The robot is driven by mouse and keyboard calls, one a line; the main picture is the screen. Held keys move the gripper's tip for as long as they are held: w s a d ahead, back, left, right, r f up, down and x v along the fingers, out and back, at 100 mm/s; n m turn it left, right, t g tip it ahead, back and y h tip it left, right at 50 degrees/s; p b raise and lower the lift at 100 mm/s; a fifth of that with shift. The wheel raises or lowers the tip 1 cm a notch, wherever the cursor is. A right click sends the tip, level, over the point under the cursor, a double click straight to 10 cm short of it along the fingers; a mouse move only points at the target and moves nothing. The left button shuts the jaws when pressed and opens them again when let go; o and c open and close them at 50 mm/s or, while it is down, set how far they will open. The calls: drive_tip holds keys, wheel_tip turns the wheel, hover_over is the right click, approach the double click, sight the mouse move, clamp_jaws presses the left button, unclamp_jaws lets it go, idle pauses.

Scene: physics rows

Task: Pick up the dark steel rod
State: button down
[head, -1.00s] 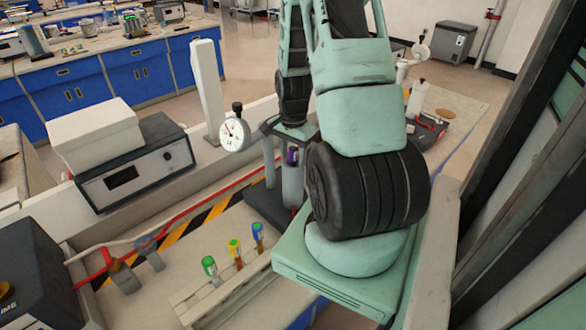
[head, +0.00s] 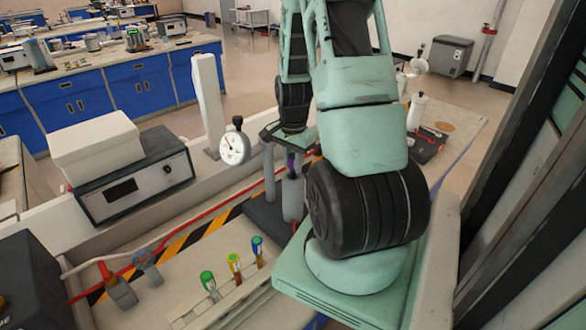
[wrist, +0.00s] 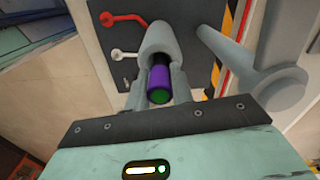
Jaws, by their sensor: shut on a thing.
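My gripper (wrist: 160,95) points down at a grey stand; its two grey fingers close around the sides of a purple cylinder (wrist: 160,78) with a dark green end. This cylinder sits in line with a rounded grey body (wrist: 158,38) just beyond it. In the head view the purple part (head: 291,160) shows above an upright grey cylinder (head: 291,198), beneath my arm; the fingertips are mostly hidden there. No plainly dark steel rod stands out; I cannot tell whether the purple-marked piece is it. I cannot tell whether it is clear of its support.
A grey post (wrist: 225,55) stands close on the right in the wrist view. A dial gauge (head: 234,148) and a white column (head: 208,105) are left of my gripper. A rack (head: 235,298) of capped tubes is nearer. Red and white wrenches (wrist: 125,20) lie on a dark board.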

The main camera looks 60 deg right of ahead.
wheel_tip(320, 180, up, 16)
drive_tip(key=b, duration=0.3)
idle(0.3)
drive_tip(key=shift+r, duration=0.1)
